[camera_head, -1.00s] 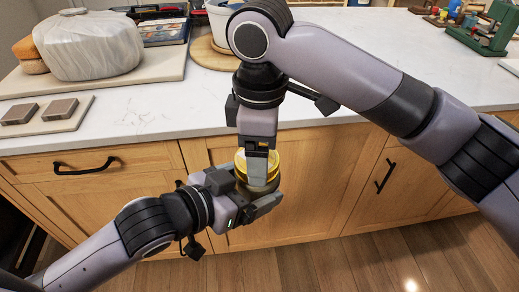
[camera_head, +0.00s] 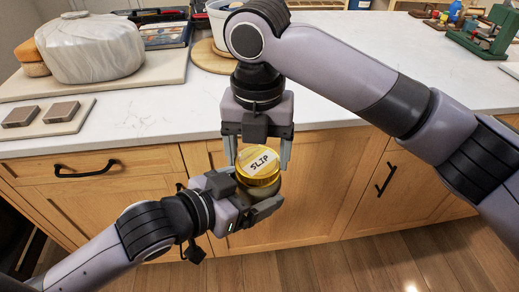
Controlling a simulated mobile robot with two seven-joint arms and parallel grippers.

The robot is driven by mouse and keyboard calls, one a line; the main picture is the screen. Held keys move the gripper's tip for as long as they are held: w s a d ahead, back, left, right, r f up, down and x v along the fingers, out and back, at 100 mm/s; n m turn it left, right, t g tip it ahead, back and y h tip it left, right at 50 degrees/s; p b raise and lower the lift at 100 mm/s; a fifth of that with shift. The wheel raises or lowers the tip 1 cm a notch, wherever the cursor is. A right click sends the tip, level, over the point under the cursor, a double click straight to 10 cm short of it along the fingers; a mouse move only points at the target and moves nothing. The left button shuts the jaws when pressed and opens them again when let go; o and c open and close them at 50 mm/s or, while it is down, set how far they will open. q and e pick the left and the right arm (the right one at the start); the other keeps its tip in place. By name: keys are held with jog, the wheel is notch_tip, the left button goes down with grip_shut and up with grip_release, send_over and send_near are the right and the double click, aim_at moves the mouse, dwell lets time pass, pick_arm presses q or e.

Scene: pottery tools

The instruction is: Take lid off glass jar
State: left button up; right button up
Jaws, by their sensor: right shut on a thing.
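The glass jar (camera_head: 259,207) is held upright in front of the counter. Its gold lid (camera_head: 262,176) carries a white label reading "SLIP" and sits at the jar's top; whether any gap separates them I cannot tell. My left gripper (camera_head: 262,211) comes in from the left and is shut around the jar's body, hiding much of it. My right gripper (camera_head: 258,160) points down from above, with one finger on each side of the lid, shut on it.
The white countertop (camera_head: 150,110) and wooden cabinets with black handles (camera_head: 86,169) lie behind my grippers. A wrapped clay block (camera_head: 90,47), a board with two brown blocks (camera_head: 45,115) and a round wooden board (camera_head: 210,58) stand on the counter. The space above the floor is open.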

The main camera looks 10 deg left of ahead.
pick_arm(q)
jog(key=shift+s+d+r, duration=0.1)
jog(key=shift+s+d, duration=0.1)
pick_arm(e)
jog(key=n, duration=0.2)
jog(key=shift+w+a+r+n, duration=0.1)
jog(key=shift+w+n, duration=0.05)
jog(key=shift+n, duration=0.25)
jog(key=shift+r, duration=0.1)
pick_arm(q)
jog(key=shift+a, duration=0.1)
pick_arm(e)
jog(key=shift+r, duration=0.65)
pick_arm(q)
jog(key=shift+w, duration=0.15)
pick_arm(e)
jog(key=shift+r, duration=0.3)
